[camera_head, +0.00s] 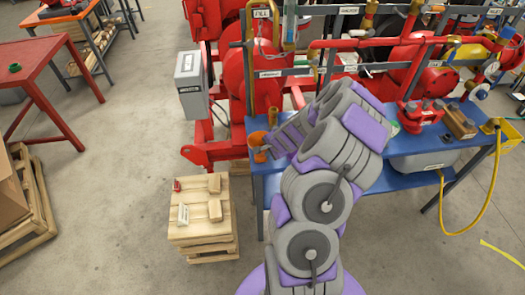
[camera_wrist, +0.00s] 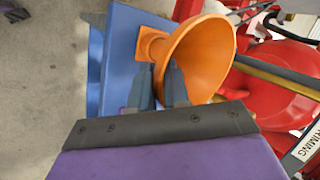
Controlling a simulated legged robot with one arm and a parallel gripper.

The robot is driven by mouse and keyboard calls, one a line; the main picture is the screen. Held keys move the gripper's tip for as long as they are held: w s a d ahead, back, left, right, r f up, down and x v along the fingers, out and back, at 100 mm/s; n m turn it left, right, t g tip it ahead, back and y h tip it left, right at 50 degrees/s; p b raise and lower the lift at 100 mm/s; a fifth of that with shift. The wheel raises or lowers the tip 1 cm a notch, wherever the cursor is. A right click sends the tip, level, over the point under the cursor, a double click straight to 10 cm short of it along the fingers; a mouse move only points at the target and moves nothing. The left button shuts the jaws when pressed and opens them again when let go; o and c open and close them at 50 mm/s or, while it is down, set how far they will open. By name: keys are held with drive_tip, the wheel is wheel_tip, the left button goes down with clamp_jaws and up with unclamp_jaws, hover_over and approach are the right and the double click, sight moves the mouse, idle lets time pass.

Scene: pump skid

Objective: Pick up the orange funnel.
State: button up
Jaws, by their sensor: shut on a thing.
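The orange funnel (camera_wrist: 208,55) is in the middle of the wrist view, with its wide mouth toward the right and its narrower end and square orange part (camera_wrist: 151,43) over the blue table. My gripper (camera_wrist: 160,75) has both dark fingers at the funnel's near side and is shut on it. In the head view the funnel (camera_head: 257,140) shows small at the left end of the blue table (camera_head: 258,170), just left of my gripper's end. My arm hides part of it there. I cannot tell whether the funnel still touches the table.
Red pump machinery (camera_head: 245,75) with pipes stands right behind the table. A grey box (camera_head: 190,85) is at its left. A wooden crate stack (camera_head: 204,235) with small blocks stands on the floor left of the table. A red table (camera_head: 45,65) is farther left. Open floor lies between.

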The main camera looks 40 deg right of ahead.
drive_tip(key=shift+a+r, duration=0.15)
drive_tip(key=shift+a, duration=0.75)
clamp_jaws()
drive_tip(key=shift+d, duration=0.4)
drive_tip(key=shift+r, duration=0.45)
drive_tip(key=r, duration=0.1)
drive_tip(key=s+r+p, duration=0.1)
drive_tip(key=r, duration=0.1)
drive_tip(key=shift+d, duration=0.15)
drive_tip(key=s+d+r+p, duration=0.1)
drive_tip(key=s, duration=1.4)
drive_tip(key=shift+d, duration=0.35)
drive_tip(key=shift+w, duration=0.1)
